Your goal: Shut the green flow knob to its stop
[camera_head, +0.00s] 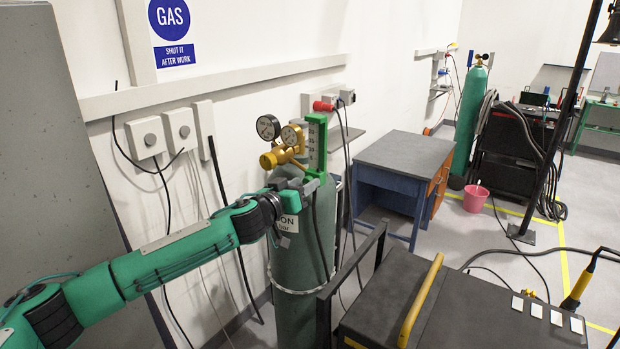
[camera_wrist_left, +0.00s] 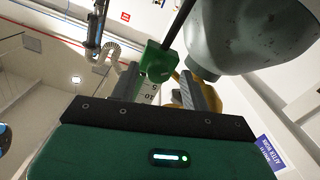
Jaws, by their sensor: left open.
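The green flow knob (camera_wrist_left: 157,62) shows in the left wrist view, between the two grey fingers of my left gripper (camera_wrist_left: 163,78) and near their tips. Gaps show beside it, and I cannot tell whether a finger touches it. In the head view my left gripper (camera_head: 296,184) is open at the neck of the green gas cylinder (camera_head: 303,235), just below the green flow meter (camera_head: 317,145) with its white scale. There the knob is mostly hidden or blends with the meter's lower end. My right gripper is not in view.
A brass regulator (camera_head: 279,157) with two round gauges (camera_head: 268,127) sits beside the flow meter. A dark-topped cart (camera_head: 460,310) with a yellow handle (camera_head: 421,300) stands at the front right. A blue desk (camera_head: 402,155) stands behind the cylinder, against the wall.

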